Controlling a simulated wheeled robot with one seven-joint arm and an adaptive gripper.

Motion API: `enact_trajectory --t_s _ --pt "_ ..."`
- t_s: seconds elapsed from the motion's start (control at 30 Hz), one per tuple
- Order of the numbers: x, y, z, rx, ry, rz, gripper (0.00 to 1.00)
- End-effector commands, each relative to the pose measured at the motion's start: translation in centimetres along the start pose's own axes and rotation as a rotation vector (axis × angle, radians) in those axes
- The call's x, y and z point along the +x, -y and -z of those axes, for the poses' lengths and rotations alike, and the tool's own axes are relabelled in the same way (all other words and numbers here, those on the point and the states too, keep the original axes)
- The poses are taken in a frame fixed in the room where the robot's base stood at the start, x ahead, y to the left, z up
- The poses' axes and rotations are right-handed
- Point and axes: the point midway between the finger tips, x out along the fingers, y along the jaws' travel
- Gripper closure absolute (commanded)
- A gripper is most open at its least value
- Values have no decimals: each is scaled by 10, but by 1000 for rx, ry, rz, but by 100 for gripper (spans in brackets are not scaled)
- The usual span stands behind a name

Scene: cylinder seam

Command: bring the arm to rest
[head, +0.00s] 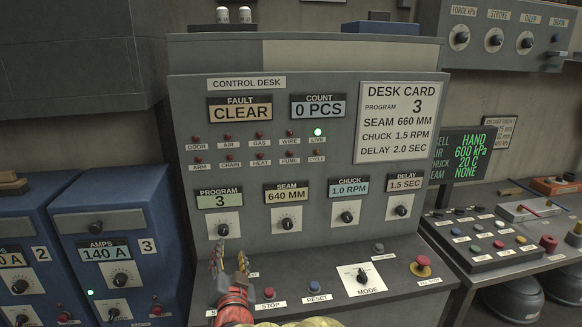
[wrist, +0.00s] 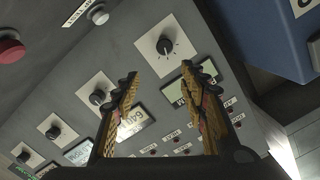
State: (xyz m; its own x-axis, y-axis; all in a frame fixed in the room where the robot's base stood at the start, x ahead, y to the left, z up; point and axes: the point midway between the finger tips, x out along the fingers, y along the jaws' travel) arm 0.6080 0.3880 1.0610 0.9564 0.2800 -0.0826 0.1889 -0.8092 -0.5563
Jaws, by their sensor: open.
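My gripper (head: 230,262) is in front of the left part of the control desk (head: 330,218), near the PROGRAM knob (head: 223,230) and above the lower button row. In the wrist view its two fingers (wrist: 160,75) are spread with nothing between them. The same PROGRAM knob shows just beyond the fingertips (wrist: 167,47); I cannot tell whether they touch it. PROGRAM reads 3, SEAM 640 MM, CHUCK 1.0 RPM and DELAY 1.5 SEC. The desk card (head: 398,121) lists program 3, 660 MM, 1.5 RPM and 2.0 SEC.
The STOP button (head: 269,293), RESET button (head: 314,286), MODE switch (head: 362,276) and a red mushroom button (head: 421,266) line the desk's lower ledge. Blue power units (head: 118,245) stand close on the left. A side bench with buttons (head: 490,240) is on the right.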

Motion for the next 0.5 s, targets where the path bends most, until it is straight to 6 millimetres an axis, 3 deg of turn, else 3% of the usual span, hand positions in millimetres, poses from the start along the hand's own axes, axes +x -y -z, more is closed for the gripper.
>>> enact_trajectory --t_s 0.03,0.1,0.27,0.37,0.5 --pt "-3 -5 28 -6 27 -6 57" --pt "-13 -16 54 -30 95 -14 57" --pt "-57 -50 103 -109 257 -50 57" --pt "-97 -78 126 -166 357 -90 57" --pt "-168 -122 150 -246 495 -172 57"
